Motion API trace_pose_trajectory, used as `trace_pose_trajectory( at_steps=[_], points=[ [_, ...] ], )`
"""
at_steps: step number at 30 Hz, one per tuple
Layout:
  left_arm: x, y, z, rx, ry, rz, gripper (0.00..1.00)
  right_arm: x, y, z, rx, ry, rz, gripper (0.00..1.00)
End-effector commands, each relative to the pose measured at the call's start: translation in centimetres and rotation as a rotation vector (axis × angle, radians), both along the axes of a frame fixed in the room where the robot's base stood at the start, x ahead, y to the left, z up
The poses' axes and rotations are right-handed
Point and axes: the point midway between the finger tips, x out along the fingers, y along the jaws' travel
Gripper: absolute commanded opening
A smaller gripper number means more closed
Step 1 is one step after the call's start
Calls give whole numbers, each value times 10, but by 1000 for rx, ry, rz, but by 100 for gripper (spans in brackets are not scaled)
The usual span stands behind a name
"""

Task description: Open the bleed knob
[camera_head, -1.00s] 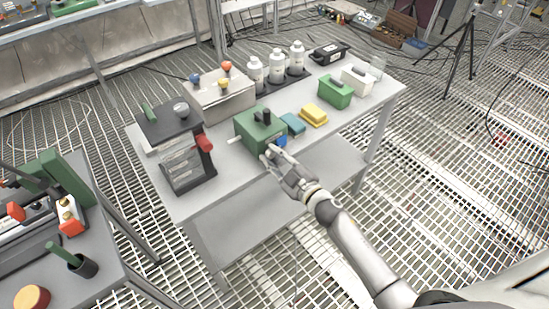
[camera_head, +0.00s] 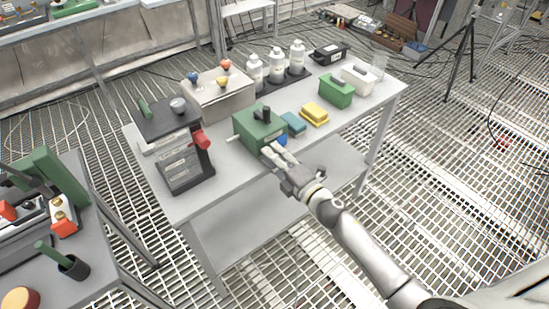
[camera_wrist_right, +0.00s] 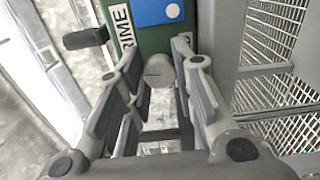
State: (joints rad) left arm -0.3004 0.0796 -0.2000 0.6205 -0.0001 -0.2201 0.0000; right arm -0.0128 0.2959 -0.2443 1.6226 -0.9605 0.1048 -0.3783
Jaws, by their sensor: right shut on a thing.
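The green box (camera_head: 252,125), with a black handle on top and a blue panel on its front, stands on the grey table. The right wrist view shows its green face (camera_wrist_right: 150,40) with a "PRIME" label and a blue plate (camera_wrist_right: 160,10). A round pale grey knob (camera_wrist_right: 160,72), which I take for the bleed knob, sticks out below the plate. My right gripper (camera_wrist_right: 158,85) has its fingers on both sides of this knob, shut on it. In the head view the right gripper (camera_head: 274,152) hides the knob. My left gripper is not in view.
A black-topped device with a red handle (camera_head: 200,139) stands left of the green box. A teal block (camera_head: 293,123) and a yellow block (camera_head: 314,113) lie to its right. White bottles (camera_head: 276,64) stand behind. A black lever (camera_wrist_right: 85,38) juts out left of the knob.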

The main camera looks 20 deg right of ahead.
Motion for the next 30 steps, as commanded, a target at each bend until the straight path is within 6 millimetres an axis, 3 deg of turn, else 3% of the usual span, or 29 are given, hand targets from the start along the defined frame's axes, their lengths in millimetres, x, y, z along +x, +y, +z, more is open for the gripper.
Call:
trace_pose_trajectory(
  at_steps=[30],
  points=[
    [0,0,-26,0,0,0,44,0,0,-2,-908,-328,2,1]
  ],
)
